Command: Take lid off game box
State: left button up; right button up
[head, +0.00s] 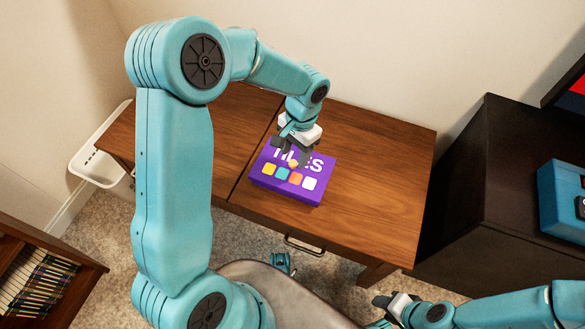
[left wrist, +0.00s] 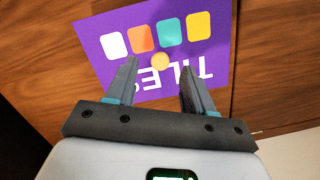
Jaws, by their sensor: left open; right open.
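The game box (head: 291,184) is purple with white "TILES" lettering and a row of coloured squares. It lies flat on the wooden desk in the head view, lid on. It also fills the upper middle of the left wrist view (left wrist: 112,70). My left gripper (head: 290,158) is over the back part of the box, pointing down. In the left wrist view its two fingers (left wrist: 160,82) are apart with nothing gripped between them. My right gripper (head: 388,306) is low at the front right, away from the box.
The wooden desk (head: 385,165) is clear to the right of the box. A white basket (head: 90,165) is at its left end. A dark cabinet (head: 490,190) with a blue box (head: 560,198) stands at right. A bookshelf (head: 35,275) is at lower left.

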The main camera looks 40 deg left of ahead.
pick_arm(q)
jog(key=f, duration=0.2)
jog(key=shift+s+f+b, duration=0.2)
jog(key=shift+f+b, duration=0.1)
jog(key=shift+f, duration=0.1)
grip_shut()
jog(key=shift+r, duration=0.15)
